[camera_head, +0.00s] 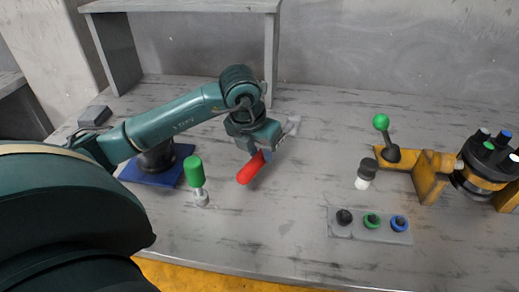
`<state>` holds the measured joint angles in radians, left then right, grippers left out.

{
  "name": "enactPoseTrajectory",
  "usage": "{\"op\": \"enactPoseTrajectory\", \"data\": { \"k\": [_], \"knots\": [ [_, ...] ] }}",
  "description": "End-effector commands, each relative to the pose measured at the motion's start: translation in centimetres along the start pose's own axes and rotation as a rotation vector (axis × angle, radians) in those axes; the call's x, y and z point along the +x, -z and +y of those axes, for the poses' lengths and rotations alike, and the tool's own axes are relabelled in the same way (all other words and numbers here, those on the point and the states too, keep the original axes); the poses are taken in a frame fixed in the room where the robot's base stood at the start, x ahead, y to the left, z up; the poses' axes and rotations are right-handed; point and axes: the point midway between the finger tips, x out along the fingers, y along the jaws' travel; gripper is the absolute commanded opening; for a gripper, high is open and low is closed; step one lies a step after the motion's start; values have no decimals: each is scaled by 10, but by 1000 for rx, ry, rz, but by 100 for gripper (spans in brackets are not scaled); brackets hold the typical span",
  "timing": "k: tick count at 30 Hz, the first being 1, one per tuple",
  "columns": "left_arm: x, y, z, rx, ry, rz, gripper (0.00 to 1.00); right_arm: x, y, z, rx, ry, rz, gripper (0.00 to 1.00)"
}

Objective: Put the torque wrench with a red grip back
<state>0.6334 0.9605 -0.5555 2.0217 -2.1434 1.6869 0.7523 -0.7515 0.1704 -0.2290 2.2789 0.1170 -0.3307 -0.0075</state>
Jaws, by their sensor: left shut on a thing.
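The torque wrench has a red grip (246,172) that sticks out below my left gripper (263,147), towards the front of the table. A pale metal part (291,126), apparently its other end, shows on the far right side of the gripper. My left gripper is shut on the wrench, near the middle of the table. The fingers hide the wrench's middle. I cannot tell whether the wrench touches the table or is a little above it. My right gripper is not in view.
A green-topped tool (195,172) stands left of the wrench, near a blue base (175,178). On the right are a grey block with button-like parts (338,229), a black-and-white piece (366,174), a green-knobbed lever (382,124) and a yellow-and-black motor (484,165). A shelf (180,6) stands behind.

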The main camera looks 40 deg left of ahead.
Motion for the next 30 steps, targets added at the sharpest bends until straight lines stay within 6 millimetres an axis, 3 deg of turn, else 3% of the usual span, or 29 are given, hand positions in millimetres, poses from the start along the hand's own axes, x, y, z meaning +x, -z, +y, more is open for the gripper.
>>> {"op": "enactPoseTrajectory", "data": {
  "k": [9,19,23,30],
  "knots": [
    [1,0,0,0,0,0,50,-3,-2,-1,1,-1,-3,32],
    [-6,-1,0,0,0,-1,50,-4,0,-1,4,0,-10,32],
    [-26,-2,0,0,-1,-5,50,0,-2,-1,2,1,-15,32],
    [-79,-2,0,0,0,-6,50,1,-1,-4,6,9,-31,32]
  ]
}}
